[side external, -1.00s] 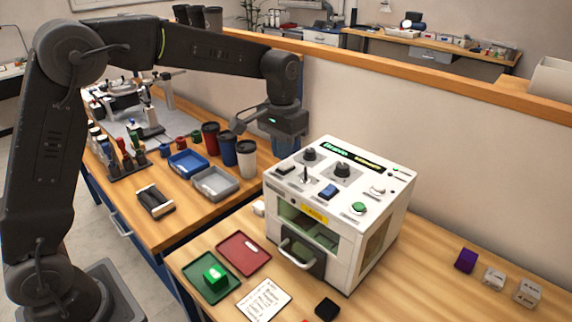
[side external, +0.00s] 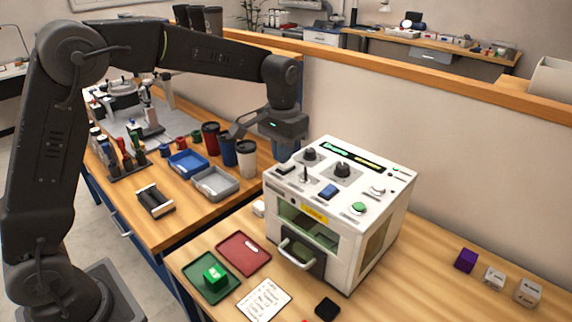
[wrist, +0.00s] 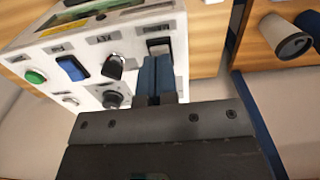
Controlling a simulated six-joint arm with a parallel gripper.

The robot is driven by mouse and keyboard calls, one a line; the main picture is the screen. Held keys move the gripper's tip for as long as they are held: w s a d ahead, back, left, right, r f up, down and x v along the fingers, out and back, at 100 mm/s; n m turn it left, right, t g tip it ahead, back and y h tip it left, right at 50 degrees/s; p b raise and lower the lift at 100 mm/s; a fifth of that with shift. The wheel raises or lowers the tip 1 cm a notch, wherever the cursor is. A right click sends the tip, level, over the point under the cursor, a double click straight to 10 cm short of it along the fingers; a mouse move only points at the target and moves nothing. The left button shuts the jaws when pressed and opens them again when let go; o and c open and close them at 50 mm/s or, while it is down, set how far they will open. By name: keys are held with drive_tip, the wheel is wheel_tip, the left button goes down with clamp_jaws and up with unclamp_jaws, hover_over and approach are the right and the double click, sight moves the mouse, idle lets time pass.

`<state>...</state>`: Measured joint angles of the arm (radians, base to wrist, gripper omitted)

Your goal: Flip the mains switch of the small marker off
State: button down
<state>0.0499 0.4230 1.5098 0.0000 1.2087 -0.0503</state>
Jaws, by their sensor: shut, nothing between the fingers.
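The small marker (side external: 335,225) is a white box with controls on its top panel, standing on the wooden bench. A dark rocker switch (side external: 285,170) sits at the panel's left corner. It also shows in the wrist view (wrist: 158,45), with a pale face beside its dark part; which switch is the mains is not readable. My gripper (wrist: 156,62) is shut and empty, its blue fingertips right at the rocker's near edge. I cannot tell whether they touch it.
A green tray (side external: 205,290) with a green block and a red tray (side external: 243,254) lie in front. Cups (side external: 247,160) stand behind left.

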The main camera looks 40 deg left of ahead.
sight(283, 167)
drive_tip(key=shift+f, duration=0.95)
idle(0.4)
drive_tip(key=shift+r, duration=0.1)
drive_tip(key=shift+r, duration=3.45)
drive_tip(key=shift+s+r, duration=0.15)
drive_tip(key=shift+s, duration=0.05)
drive_tip(key=s+a+r+t, duration=0.1)
drive_tip(key=s+r+t, duration=0.25)
drive_tip(key=s, duration=0.85)
drive_tip(key=s+a+f+t, duration=0.1)
drive_tip(key=s+f+t, duration=0.1)
drive_tip(key=s, duration=1.1)
drive_tip(key=shift+s+a+f, duration=0.15)
drive_tip(key=shift+s+f, duration=0.1)
drive_tip(key=shift+f, duration=0.65)
